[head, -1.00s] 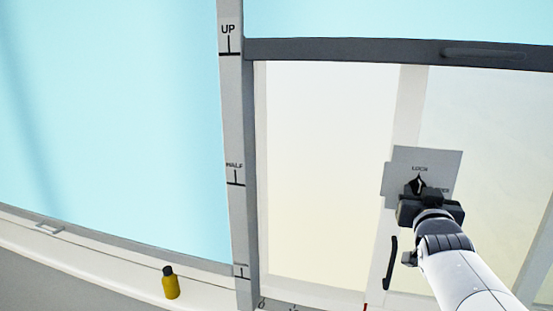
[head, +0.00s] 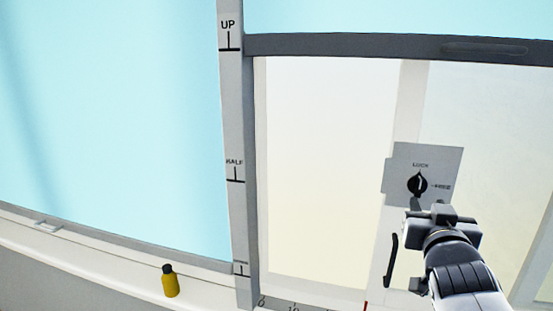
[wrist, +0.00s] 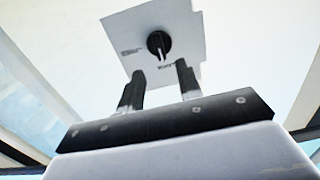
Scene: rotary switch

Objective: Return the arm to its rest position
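A black rotary switch knob (head: 417,184) sits on a grey plate (head: 400,160), with its white pointer line toward the LOCK mark above it. A FREE mark is to its right. In the wrist view the knob (wrist: 158,43) and the plate (wrist: 189,20) lie beyond my fingertips. My gripper (head: 427,210) is below the knob in the head view, apart from it. In the wrist view my gripper (wrist: 158,76) has its two fingers spread with an empty gap between them.
A black handle (head: 391,254) hangs left of my gripper. A yellow bottle (head: 170,283) stands on the ledge at lower left. A grey post (head: 234,130) with UP and HALF marks stands at the middle left. A dark horizontal rail (head: 400,48) crosses above the pale panel.

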